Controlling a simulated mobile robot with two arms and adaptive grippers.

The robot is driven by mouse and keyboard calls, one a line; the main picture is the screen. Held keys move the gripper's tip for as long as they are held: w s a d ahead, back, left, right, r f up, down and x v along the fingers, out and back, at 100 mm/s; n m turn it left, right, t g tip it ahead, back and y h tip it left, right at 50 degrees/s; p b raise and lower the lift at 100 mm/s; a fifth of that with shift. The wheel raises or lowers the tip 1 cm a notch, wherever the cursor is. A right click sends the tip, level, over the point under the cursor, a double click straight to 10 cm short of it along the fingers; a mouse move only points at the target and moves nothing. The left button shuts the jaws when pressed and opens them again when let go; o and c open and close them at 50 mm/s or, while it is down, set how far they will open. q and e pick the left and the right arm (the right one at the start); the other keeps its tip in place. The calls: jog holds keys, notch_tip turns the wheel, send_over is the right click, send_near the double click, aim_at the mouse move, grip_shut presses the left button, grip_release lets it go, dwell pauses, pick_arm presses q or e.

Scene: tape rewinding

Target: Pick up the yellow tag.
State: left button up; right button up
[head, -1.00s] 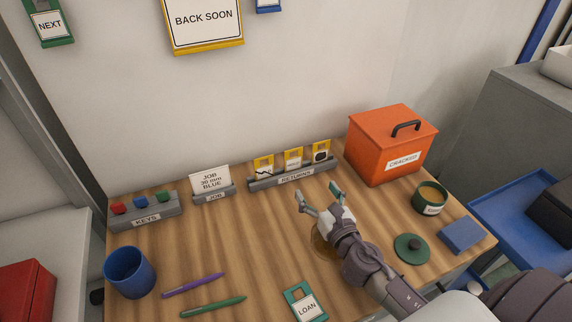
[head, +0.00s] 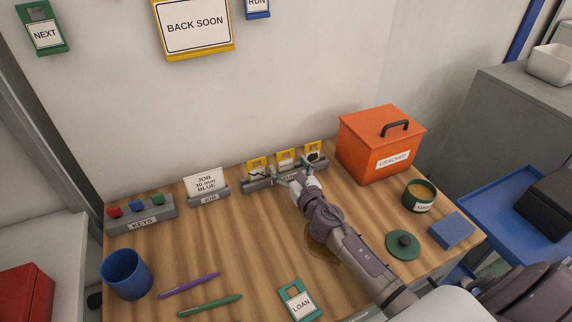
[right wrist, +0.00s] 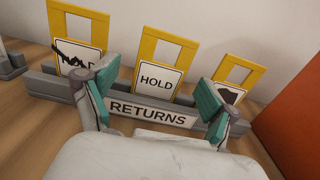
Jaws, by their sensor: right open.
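Three yellow tags stand in the grey RETURNS rack (head: 262,184) at the back of the table. The left yellow tag (right wrist: 78,24) has a black scrawl across its HOLD label. The middle yellow tag (right wrist: 177,48) reads HOLD cleanly and also shows in the head view (head: 286,153). The right yellow tag (right wrist: 238,70) has a dark blotch on its label. My right gripper (head: 295,174) is open in front of the rack. In the right wrist view its teal-padded fingers (right wrist: 155,100) stand apart, with the middle tag between and beyond them. My left gripper is not in view.
An orange CRACKED box (head: 372,150) stands right of the rack. The JOB card holder (head: 208,196) and KEYS rack (head: 142,223) are left. A blue mug (head: 127,272), two pens, a teal LOAN tag (head: 299,302) and a green cup (head: 418,197) occupy the table.

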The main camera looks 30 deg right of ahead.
jog(key=shift+w, duration=1.15)
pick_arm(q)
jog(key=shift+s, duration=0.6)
pick_arm(e)
jog(key=shift+s+d, duration=0.1)
jog(key=c, duration=1)
jog(key=shift+o, duration=0.2)
jog(key=shift+r+p, duration=0.3)
jog(key=shift+r, duration=0.15)
notch_tip(320, 180, up, 4)
jog(key=shift+r+p, duration=0.1)
jog(key=shift+p, duration=1)
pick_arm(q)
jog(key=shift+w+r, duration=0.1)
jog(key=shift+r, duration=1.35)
pick_arm(e)
jog(key=s+d+r, duration=0.6)
jog(key=s, duration=0.3)
jog(key=shift+s+d, duration=0.2)
jog(key=shift+d, duration=0.2)
